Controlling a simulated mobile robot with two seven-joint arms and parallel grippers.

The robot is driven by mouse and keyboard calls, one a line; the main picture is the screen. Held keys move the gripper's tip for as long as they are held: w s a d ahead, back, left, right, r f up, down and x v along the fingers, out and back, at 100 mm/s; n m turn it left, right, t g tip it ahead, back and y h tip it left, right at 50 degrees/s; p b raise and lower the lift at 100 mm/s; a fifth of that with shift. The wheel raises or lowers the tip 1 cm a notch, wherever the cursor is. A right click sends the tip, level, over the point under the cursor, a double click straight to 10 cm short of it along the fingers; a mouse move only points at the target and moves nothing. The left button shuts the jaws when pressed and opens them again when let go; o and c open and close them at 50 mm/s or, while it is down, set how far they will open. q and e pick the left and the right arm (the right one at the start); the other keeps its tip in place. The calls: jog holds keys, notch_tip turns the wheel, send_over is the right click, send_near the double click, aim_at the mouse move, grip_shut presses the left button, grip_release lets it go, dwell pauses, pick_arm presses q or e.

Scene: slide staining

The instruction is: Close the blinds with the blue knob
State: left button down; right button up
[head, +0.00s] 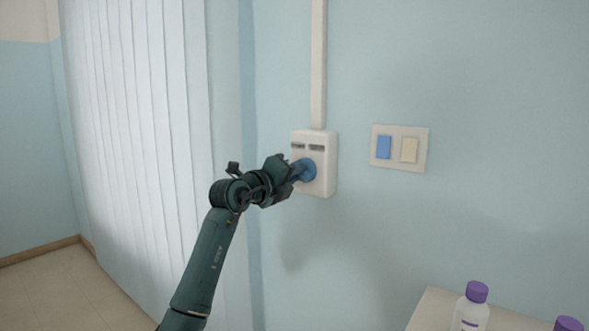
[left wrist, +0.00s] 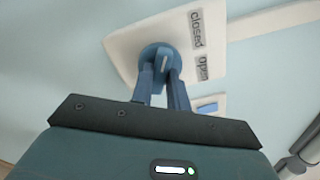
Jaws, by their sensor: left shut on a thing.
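The blue knob (head: 308,170) sits on a white wall box (head: 327,165) with two small dark labels. In the left wrist view the knob (left wrist: 160,53) is round and blue, and the labels on the box (left wrist: 125,45) read "closed" and "open". My left gripper (head: 298,171) reaches the knob from the left and is shut on it; its two fingers (left wrist: 160,78) lie on either side of the knob's grip. The white vertical blinds (head: 140,130) hang at the left as a row of slats side by side. My right gripper is in neither view.
A switch plate (head: 400,160) with a blue and a cream switch is on the wall right of the box. A white conduit (head: 318,60) runs up from the box. A table (head: 432,307) at the lower right holds a purple-capped bottle (head: 471,310).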

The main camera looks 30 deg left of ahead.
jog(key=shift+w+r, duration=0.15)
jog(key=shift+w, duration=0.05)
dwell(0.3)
pick_arm(q)
jog(key=c, duration=1.4)
grip_release()
jog(key=shift+o, duration=0.2)
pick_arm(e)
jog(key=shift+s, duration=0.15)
pick_arm(q)
jog(key=s+a+b, duration=0.1)
jog(key=s, duration=1.2)
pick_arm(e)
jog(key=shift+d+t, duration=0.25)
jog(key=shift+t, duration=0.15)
pick_arm(q)
jog(key=shift+s, duration=0.1)
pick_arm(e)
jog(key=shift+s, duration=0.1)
